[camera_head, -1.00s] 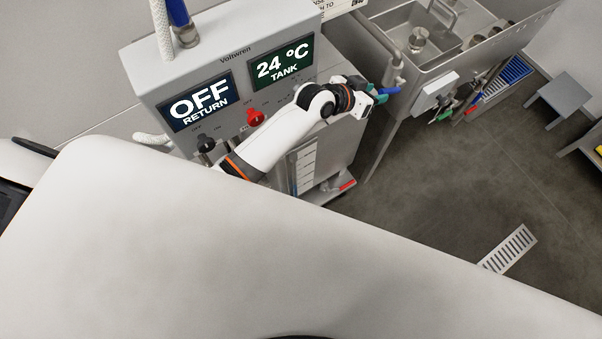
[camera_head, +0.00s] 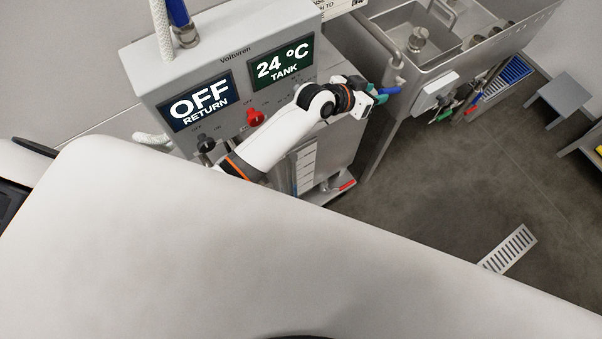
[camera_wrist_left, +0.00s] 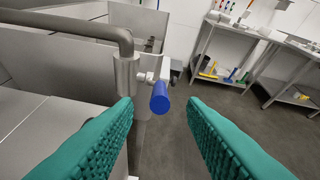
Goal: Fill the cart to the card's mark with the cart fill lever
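A blue cylindrical lever handle (camera_wrist_left: 160,97) sticks out from a metal valve body (camera_wrist_left: 126,76) at the tank corner. It also shows in the head view (camera_head: 391,91). My left gripper (camera_head: 379,95) is open, and its two green fingers stand on either side of the handle in the left wrist view (camera_wrist_left: 159,104). The handle appears between or just beyond the fingertips; I cannot tell contact. A partly cut-off text card (camera_head: 340,6) is at the top edge. I cannot make out the cart or its fill level. My right gripper is out of view.
The grey control cabinet (camera_head: 226,70) reads OFF RETURN and 24 °C TANK, with a red knob (camera_head: 254,118). The steel tank (camera_head: 437,72) stands right of it. A floor drain (camera_head: 509,249) and a grey stool (camera_head: 563,94) are further right. Open floor lies between.

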